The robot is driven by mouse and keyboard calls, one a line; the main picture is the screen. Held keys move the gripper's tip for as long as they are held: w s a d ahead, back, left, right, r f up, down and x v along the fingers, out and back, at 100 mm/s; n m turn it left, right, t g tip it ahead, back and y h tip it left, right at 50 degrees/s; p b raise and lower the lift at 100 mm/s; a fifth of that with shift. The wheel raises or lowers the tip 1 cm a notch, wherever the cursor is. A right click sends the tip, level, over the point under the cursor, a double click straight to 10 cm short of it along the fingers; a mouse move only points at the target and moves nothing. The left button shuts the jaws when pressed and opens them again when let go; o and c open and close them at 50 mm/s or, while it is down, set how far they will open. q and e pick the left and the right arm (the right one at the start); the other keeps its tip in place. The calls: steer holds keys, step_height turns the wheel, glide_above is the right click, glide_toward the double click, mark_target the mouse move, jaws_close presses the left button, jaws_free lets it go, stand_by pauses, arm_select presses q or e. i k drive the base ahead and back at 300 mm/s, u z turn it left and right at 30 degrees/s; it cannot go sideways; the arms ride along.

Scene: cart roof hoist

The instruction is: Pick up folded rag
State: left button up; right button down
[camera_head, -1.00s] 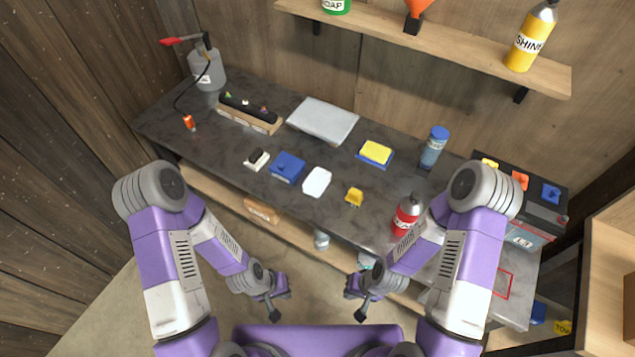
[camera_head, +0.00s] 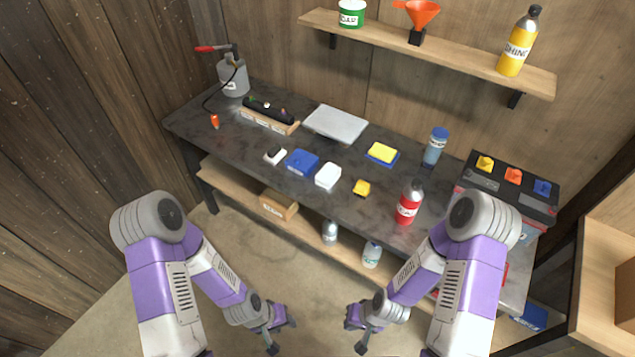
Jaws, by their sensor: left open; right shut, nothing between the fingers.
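A blue folded square (camera_head: 302,162), which looks like the folded rag, lies flat on the dark workbench top (camera_head: 235,142), near the middle of its front half. A white block (camera_head: 328,176) is close on its right and a small black-and-white brush-like item (camera_head: 275,156) on its left. My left gripper (camera_head: 281,335) is open and empty, low in front of the bench and well short of the rag. My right gripper (camera_head: 355,331) is shut and empty, also low in front of the bench. Nothing covers the rag.
A grey panel (camera_head: 336,124) lies behind. A lower shelf (camera_head: 237,188) holds a box and bottles. Floor before the bench is clear.

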mark_target(328, 176)
steer(key=u, duration=1.15)
steer(key=i, duration=1.05)
steer(key=z, duration=2.15)
